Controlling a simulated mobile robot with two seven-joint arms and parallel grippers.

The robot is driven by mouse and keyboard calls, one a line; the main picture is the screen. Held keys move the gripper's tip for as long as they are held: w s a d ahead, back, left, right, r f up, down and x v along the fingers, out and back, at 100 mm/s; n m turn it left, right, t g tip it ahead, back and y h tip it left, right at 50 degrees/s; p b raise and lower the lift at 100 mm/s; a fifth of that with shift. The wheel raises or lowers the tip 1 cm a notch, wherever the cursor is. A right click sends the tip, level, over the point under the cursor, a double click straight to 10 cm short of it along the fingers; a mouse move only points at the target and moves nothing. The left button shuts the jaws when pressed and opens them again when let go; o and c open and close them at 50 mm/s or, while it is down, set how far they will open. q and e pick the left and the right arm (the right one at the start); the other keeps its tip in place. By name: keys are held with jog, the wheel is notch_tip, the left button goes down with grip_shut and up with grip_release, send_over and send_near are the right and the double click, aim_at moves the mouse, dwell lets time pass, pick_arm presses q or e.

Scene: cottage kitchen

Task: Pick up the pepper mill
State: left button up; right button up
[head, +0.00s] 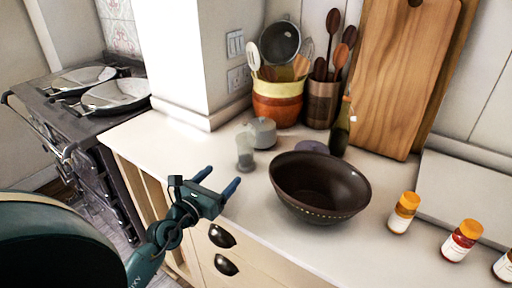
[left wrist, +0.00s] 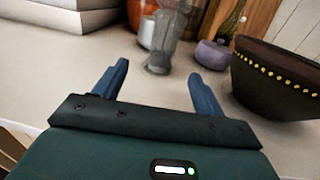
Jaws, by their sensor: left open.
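The likely pepper mill (head: 245,152) is a small, clear-grey, narrow-waisted piece standing upright on the counter, left of the dark bowl. It also shows in the left wrist view (left wrist: 161,45), just beyond the fingertips and roughly centred between them. My left gripper (head: 223,179) is open and empty, over the counter's front edge, on the near side of the mill and apart from it. Its two blue fingers (left wrist: 158,74) point toward the mill in the left wrist view. My right gripper is in neither view.
A dark brown bowl (head: 320,190) stands close right of the mill. A grey lidded pot (head: 262,132) sits just behind it, with a purple pot (left wrist: 213,54) behind the bowl. Orange-capped jars (head: 403,212) stand right. The counter (head: 165,138) left of the mill is clear.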

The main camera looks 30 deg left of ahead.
aim_at(241, 158)
pick_arm(q)
jog(key=w, duration=0.6)
jog(key=shift+w+p, duration=0.3)
jog(key=shift+w, duration=0.05)
jog(key=shift+w+d, duration=0.15)
jog(key=shift+w, duration=2.95)
jog(key=shift+r, duration=0.1)
jog(key=c, duration=1.1)
